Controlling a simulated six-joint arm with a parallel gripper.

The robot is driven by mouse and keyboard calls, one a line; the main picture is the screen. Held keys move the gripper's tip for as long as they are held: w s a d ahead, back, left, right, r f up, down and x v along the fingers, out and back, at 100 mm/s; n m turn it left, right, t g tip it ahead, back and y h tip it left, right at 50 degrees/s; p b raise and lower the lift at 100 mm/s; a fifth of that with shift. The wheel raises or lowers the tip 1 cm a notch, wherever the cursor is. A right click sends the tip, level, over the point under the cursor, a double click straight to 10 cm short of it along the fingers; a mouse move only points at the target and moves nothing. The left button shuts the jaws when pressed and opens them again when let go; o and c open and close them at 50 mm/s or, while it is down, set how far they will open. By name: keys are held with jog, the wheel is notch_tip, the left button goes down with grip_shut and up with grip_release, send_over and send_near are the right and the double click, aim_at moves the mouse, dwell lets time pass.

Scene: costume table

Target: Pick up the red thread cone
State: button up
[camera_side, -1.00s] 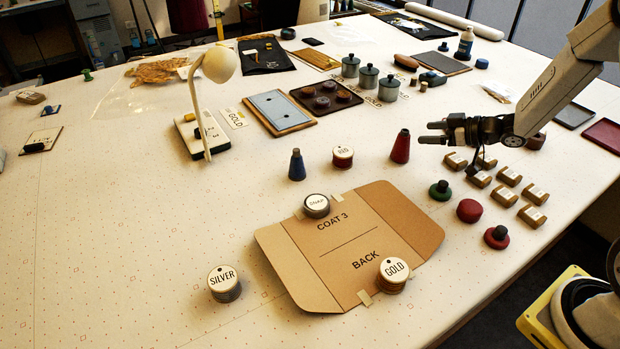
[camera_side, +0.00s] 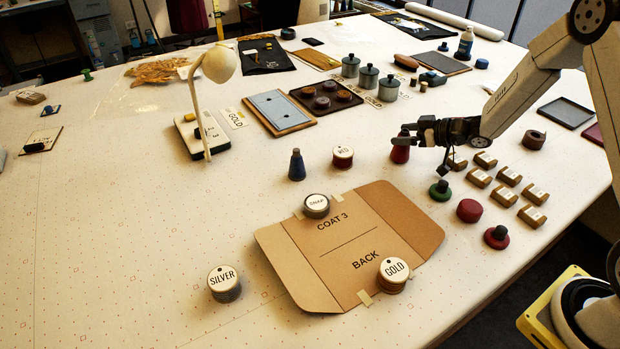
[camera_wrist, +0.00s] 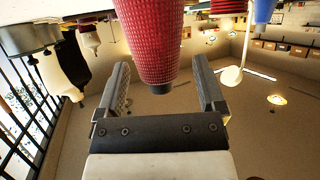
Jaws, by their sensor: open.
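The red thread cone (camera_side: 400,154) stands upright on the table, behind and right of the cardboard pattern. In the side view its upper part is hidden by my gripper (camera_side: 408,138). In the wrist view the red cone (camera_wrist: 150,40) lies between the two open fingers of my gripper (camera_wrist: 163,88), with its dark tip toward the palm. The jaws are open and hold nothing.
A blue cone (camera_side: 297,166) and the RED tin (camera_side: 343,157) stand left of the red cone. Wooden labelled blocks (camera_side: 480,178), a green-based spool (camera_side: 440,190) and a red pincushion (camera_side: 470,210) lie right and in front. The cardboard pattern (camera_side: 410,225) lies in front.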

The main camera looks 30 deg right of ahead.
dwell(0.5)
grip_shut()
jog(key=shift+w+r, duration=0.1)
jog(key=shift+r, duration=0.55)
jog(key=s+a+r, duration=0.2)
jog(key=s+r, duration=0.9)
jog(key=s, duration=0.3)
jog(key=shift+a+r, duration=0.25)
jog(key=shift+r, duration=0.1)
